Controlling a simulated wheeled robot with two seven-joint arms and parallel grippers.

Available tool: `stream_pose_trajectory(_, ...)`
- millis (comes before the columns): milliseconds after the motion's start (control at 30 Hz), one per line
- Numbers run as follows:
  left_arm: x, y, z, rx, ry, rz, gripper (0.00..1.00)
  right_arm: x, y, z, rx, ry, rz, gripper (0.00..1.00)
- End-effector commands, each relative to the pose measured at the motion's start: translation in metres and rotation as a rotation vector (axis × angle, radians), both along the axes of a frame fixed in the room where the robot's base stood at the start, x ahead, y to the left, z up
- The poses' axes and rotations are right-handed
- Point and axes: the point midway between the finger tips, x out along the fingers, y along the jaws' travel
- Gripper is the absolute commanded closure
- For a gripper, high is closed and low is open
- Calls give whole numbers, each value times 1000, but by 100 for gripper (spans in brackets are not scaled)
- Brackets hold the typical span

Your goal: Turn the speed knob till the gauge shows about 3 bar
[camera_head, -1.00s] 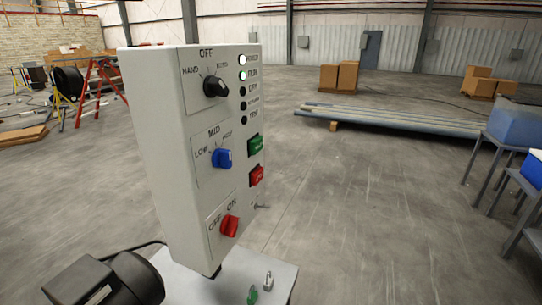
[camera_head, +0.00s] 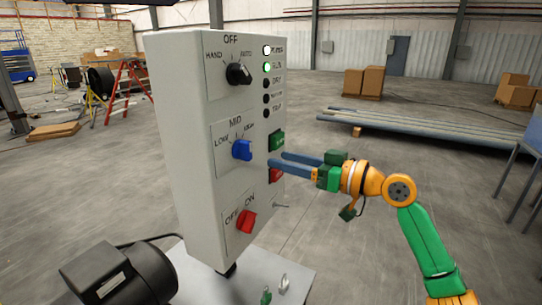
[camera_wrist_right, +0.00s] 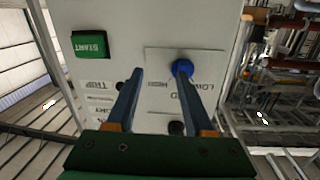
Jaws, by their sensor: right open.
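The blue speed knob (camera_head: 242,150) sits on the plate marked LOW, MID, HIGH at mid-height of the grey control box (camera_head: 180,150). Its pointer stands near MID. My right gripper (camera_head: 276,159) reaches in from the right, its two blue fingers apart and empty, in front of the green and red buttons. In the right wrist view the blue knob (camera_wrist_right: 182,68) shows by the tip of the right-hand finger, not between the fingers. I cannot tell whether they touch. No gauge is in view. My left gripper is not in view.
A black selector knob (camera_head: 238,74) is above and a red OFF/ON switch (camera_head: 246,221) below. The green button (camera_head: 277,141) and red button (camera_head: 275,175) are close to my fingers. A black motor (camera_head: 120,275) stands at lower left.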

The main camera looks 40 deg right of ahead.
Motion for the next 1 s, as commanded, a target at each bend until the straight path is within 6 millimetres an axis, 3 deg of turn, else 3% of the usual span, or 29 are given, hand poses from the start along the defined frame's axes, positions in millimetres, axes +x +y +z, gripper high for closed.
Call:
stream_pose_trajectory(33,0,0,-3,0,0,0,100,-8,16,15,-37,-31,50,48)
stream_pose_trajectory(100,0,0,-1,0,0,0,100,-15,29,28,-63,-55,91,48)
stream_pose_trajectory(200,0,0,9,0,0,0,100,-7,38,35,-68,-57,106,48)
stream_pose_trajectory(500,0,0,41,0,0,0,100,38,54,36,-60,-59,101,48)
stream_pose_trajectory(967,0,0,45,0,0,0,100,49,58,29,-63,-57,98,48)
stream_pose_trajectory(1000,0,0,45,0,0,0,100,49,58,29,-62,-57,98,53)
